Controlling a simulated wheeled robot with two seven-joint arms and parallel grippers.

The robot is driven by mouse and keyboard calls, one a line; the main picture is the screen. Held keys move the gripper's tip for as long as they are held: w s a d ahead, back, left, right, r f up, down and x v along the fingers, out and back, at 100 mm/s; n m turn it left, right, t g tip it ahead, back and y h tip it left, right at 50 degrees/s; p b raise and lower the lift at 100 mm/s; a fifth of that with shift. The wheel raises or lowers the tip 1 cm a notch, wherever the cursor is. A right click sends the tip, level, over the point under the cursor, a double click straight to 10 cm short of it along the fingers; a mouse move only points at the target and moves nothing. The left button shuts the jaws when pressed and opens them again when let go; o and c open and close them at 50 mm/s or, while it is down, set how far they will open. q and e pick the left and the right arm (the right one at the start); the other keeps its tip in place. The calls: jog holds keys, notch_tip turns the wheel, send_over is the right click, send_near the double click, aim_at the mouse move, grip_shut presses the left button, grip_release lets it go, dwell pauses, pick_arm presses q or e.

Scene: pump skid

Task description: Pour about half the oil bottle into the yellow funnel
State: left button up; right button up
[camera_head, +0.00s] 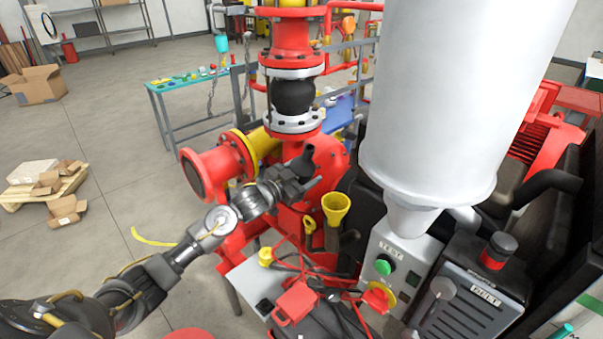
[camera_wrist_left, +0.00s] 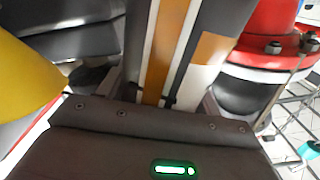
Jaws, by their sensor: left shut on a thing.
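The yellow funnel (camera_head: 336,204) stands mouth up on the skid, just left of the grey TEST box. A yellow curved surface, likely the funnel, shows at the left edge of the wrist view (camera_wrist_left: 24,88). My left gripper (camera_head: 304,182) is shut on the dark oil bottle (camera_head: 307,160), above and left of the funnel and apart from it in the picture. The bottle's neck points up, roughly upright. Its label with orange and white stripes (camera_wrist_left: 160,45) shows between the fingers in the wrist view. The oil level cannot be seen. My right gripper is not in view.
A large white tank (camera_head: 435,90) hangs close right of the funnel. A red flanged pump and pipe (camera_head: 290,60) stand behind the gripper. The TEST box (camera_head: 396,262) and a red valve handle (camera_head: 296,303) are nearer. Open floor lies left.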

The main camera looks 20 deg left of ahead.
pick_arm(q)
jog(key=shift+s+d+f+m+b, duration=0.25)
jog(key=shift+d+m+b, duration=0.2)
jog(key=shift+m+b, duration=0.3)
jog(key=shift+s+d+f+m+b, duration=0.1)
jog(key=shift+d+f+m+b, duration=0.15)
jog(key=shift+d+m+b, duration=0.35)
jog(key=shift+s+d+r+m+b, duration=0.1)
jog(key=shift+s+d+m+b, duration=0.1)
jog(key=shift+d+m+b, duration=0.3)
jog(key=shift+s+d+r+m+b, duration=0.1)
jog(key=shift+s+d+m+b, duration=0.1)
jog(key=shift+m+b, duration=0.45)
jog(key=shift+a, duration=0.1)
jog(key=shift+a+r+m, duration=0.15)
jog(key=shift+r+m, duration=0.1)
jog(key=shift+m, duration=0.55)
jog(key=shift+w+a, duration=0.1)
jog(key=shift+a+r+m, duration=0.1)
jog(key=shift+r+m, duration=0.1)
jog(key=shift+m, duration=0.4)
